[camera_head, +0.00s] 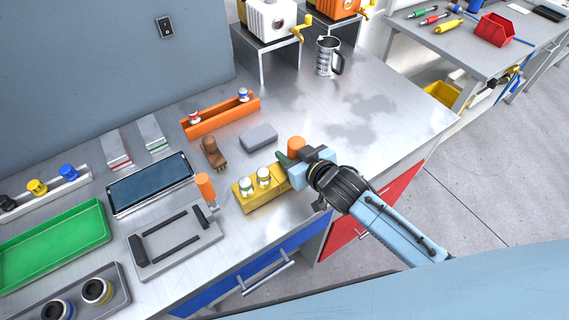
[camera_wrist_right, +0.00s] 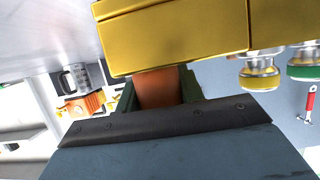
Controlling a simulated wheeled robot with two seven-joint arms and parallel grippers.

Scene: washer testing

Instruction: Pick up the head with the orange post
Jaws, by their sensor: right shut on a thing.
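My right gripper (camera_head: 284,160) is at the block's right end. Its green fingers are shut on an orange post (camera_head: 296,143). In the right wrist view the orange post (camera_wrist_right: 157,88) sits between the two fingers, right against the yellow block (camera_wrist_right: 180,40). The post's lower end is hidden, so I cannot tell whether it is clear of the block. A second orange-topped piece (camera_head: 205,186) stands left of the block. My left gripper is not in view.
A grey box (camera_head: 259,137), a brown piece (camera_head: 211,152) and an orange rack (camera_head: 222,117) lie behind the block. A grey tray (camera_head: 177,251) and a green tray (camera_head: 55,245) are at left. A metal mug (camera_head: 326,58) stands far back; the table's right side is clear.

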